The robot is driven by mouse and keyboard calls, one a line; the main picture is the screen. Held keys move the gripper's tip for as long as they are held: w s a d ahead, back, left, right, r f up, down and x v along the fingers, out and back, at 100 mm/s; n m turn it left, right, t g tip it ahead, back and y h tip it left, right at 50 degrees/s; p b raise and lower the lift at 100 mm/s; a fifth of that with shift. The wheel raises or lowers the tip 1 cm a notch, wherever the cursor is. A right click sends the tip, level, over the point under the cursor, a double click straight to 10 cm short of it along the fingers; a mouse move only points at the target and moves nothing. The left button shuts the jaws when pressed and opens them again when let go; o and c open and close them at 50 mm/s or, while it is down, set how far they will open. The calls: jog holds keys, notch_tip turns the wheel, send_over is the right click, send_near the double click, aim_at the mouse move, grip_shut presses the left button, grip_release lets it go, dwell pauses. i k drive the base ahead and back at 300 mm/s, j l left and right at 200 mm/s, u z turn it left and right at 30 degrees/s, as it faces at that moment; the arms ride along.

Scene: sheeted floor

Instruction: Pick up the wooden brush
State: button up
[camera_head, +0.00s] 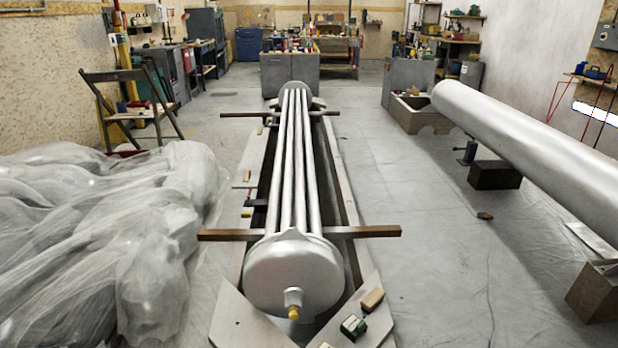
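I cannot pick out the wooden brush for certain. A small tan, wood-coloured block (372,299) lies on the right slanted board at the near end of the long metal frame. It could be the brush, but it is too small to tell. A small dark brown object (484,216) lies on the floor to the right and is also unclear. My gripper is not in view.
Plastic sheeting (90,240) heaps at left. Floor between is mostly clear.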

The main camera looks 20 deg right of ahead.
aim_at(372, 299)
jog(key=i+l, duration=0.15)
jog(key=i, duration=0.2)
jog(key=i+z, duration=0.25)
jog(key=z, duration=0.15)
jog(key=i+z, duration=0.35)
jog(key=k+z, duration=0.1)
jog(key=z, duration=0.8)
